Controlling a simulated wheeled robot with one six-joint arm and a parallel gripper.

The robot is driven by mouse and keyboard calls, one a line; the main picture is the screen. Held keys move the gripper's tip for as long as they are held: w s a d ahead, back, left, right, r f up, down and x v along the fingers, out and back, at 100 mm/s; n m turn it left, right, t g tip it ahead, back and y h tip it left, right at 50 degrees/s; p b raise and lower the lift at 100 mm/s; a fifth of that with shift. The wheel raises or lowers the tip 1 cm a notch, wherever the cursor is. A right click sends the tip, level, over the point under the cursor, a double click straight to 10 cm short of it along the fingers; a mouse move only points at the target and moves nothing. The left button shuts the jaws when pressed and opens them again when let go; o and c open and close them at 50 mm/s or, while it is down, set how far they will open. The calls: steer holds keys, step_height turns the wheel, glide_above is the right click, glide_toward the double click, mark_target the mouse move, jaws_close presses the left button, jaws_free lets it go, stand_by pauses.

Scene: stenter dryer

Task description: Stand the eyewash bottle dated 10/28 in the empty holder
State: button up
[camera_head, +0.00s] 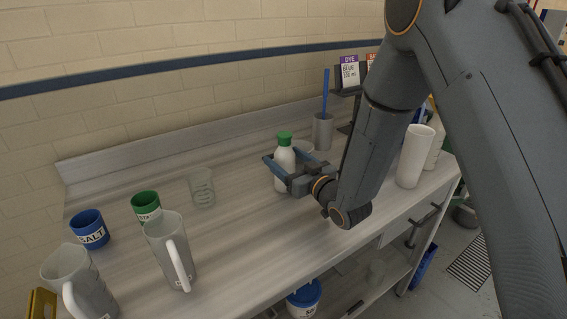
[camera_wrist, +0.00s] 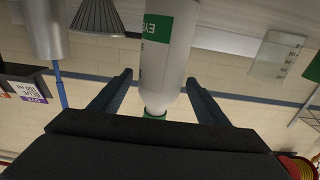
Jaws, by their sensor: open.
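A white eyewash bottle (camera_head: 285,172) with a green cap stands upright on the bench, at the middle of the head view. My gripper (camera_head: 287,160) is open around it, one blue finger on each side. In the wrist view, which is upside down, the bottle (camera_wrist: 168,62) shows between the spread fingertips (camera_wrist: 159,78). Its green label begins with "EYE"; no date can be read. A gap shows on each side of the bottle in that view. I cannot clearly make out the empty holder; part of the bench behind my arm is hidden.
A grey cup (camera_head: 322,132) with a blue stick stands behind the bottle. A clear beaker (camera_head: 202,188), a green pot (camera_head: 146,205), a blue salt pot (camera_head: 90,230) and two jugs (camera_head: 170,250) stand left. A white cylinder (camera_head: 414,158) stands right. Bench between is clear.

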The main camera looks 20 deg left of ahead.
steer(key=shift+w+a, duration=0.25)
steer(key=shift+c, duration=0.2)
steer(key=c, duration=1.4)
jaws_close()
steer(key=shift+r, duration=0.1)
